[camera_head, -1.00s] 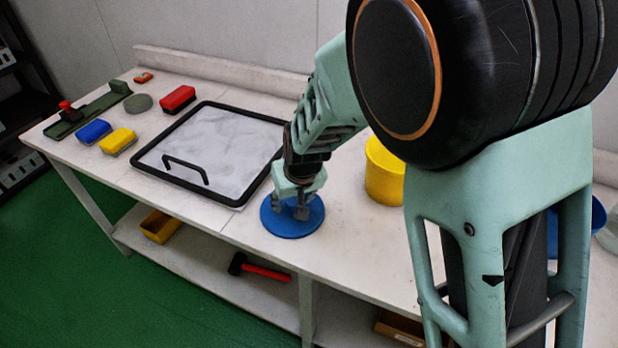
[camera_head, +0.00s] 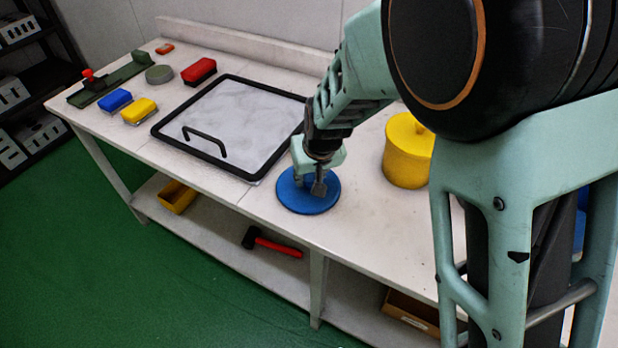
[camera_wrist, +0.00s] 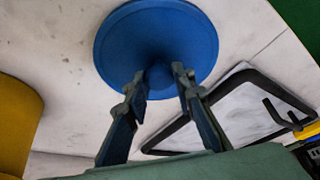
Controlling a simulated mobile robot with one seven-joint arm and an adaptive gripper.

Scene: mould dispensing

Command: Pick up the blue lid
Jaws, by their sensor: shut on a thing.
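The blue lid (camera_head: 297,199) is a flat round disc with a knob in its middle. It is at the front of the white table, right of the black-framed tray. My gripper (camera_head: 318,188) is over it, its fingers at the knob. In the wrist view the lid (camera_wrist: 130,50) fills the top middle, and my gripper (camera_wrist: 160,85) has a finger on each side of the knob, shut on it. I cannot tell whether the lid touches the table. The head view hides part of the knob behind the fingers.
The black-framed tray (camera_head: 262,172) with a handle lies just left of the lid. A yellow lidded pot (camera_head: 408,160) stands to the right. Blue (camera_head: 115,100), yellow (camera_head: 139,111) and red (camera_head: 199,70) blocks lie far left. A red-handled hammer (camera_head: 275,246) lies on the lower shelf.

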